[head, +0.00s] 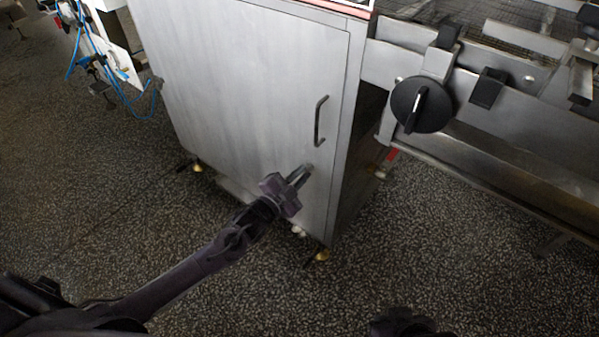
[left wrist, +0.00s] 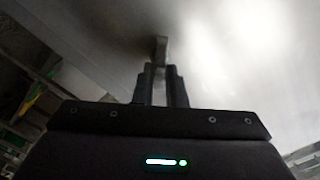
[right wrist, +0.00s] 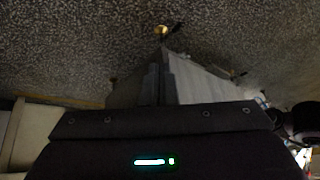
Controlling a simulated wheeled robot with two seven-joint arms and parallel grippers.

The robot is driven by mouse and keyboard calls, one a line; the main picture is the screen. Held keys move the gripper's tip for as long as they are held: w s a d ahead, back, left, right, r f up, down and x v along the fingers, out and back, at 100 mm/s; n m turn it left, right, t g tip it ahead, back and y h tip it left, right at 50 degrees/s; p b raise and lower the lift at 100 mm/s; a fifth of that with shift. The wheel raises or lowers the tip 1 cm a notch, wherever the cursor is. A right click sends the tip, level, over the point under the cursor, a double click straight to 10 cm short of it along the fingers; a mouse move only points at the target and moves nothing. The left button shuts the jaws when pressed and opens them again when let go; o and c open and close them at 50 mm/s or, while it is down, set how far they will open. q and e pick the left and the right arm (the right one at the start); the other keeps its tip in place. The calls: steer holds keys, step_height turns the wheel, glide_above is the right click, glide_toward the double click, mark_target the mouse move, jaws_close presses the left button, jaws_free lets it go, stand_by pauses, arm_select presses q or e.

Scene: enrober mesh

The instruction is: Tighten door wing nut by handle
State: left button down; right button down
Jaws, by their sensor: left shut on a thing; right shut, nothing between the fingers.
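The grey metal cabinet door (head: 240,80) is closed and carries a dark, upright bar handle (head: 320,121) near its right edge. My left gripper (head: 303,174) is at the door's lower right, below the handle and apart from it. In the left wrist view its fingers (left wrist: 162,70) are shut on a small grey metal piece, the wing nut (left wrist: 161,47), against the door. The fingers hide most of the nut, so its wing angle cannot be told. My right gripper (right wrist: 158,80) is shut and empty in the right wrist view; the head view shows only a dark part of that arm at the bottom edge.
A conveyor frame (head: 480,140) with a round black knob (head: 421,105) stands right of the cabinet. Brass-coloured feet (head: 322,255) hold the cabinet above the speckled floor (head: 220,290). Blue hoses (head: 95,60) hang at upper left. The floor before the cabinet is clear.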

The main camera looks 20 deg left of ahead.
arm_select(q)
steer(key=m+p, duration=0.1)
steer(key=m, duration=0.4)
steer(key=shift+d+f+m, duration=0.1)
steer(key=shift+m, duration=0.2)
steer(key=shift+f+m+p, duration=0.1)
steer(key=shift+m+p, duration=0.3)
steer(key=shift+m, duration=1.1)
arm_select(e)
steer(key=shift+s+d+g+h, duration=0.25)
steer(key=shift+d+g+h, duration=0.05)
steer(key=shift+d, duration=0.3)
steer(key=shift+s+d+g+h, duration=0.25)
steer(key=shift+d+g+h, duration=0.05)
steer(key=shift+d, duration=0.3)
steer(key=shift+r, duration=0.1)
steer(key=shift+w, duration=0.1)
arm_select(q)
steer(key=c, duration=1.5)
jaws_free()
arm_select(e)
steer(key=shift+r, duration=0.1)
arm_select(q)
steer(key=shift+s, duration=0.15)
